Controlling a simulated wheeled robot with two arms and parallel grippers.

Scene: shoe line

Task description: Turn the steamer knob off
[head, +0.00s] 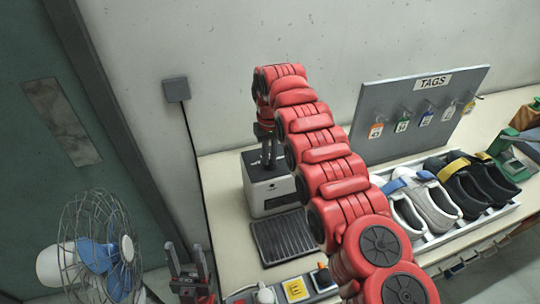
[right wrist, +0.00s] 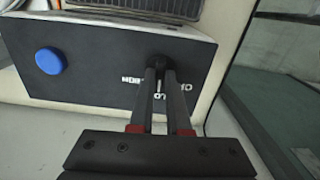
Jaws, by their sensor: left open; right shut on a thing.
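The steamer (head: 272,201) is a pale box with a dark top panel, standing at the table's left end. In the right wrist view its dark panel (right wrist: 100,75) fills the upper part, with printed markings partly covered by my fingers. My right gripper (head: 268,165) reaches down onto that panel. In the right wrist view its two fingers (right wrist: 158,72) are shut on the small dark knob (right wrist: 158,62). The fingers hide much of the knob, so its exact setting is unclear. My left gripper (head: 188,272) is open and empty at the lower left, apart from the steamer.
A round blue button (right wrist: 49,61) is on the same panel. A dark ribbed grate (head: 283,238) lies in front of the steamer. Shoes (head: 440,205) stand in a tray to the right, before a tag board (head: 420,110). A fan (head: 105,250) is at lower left.

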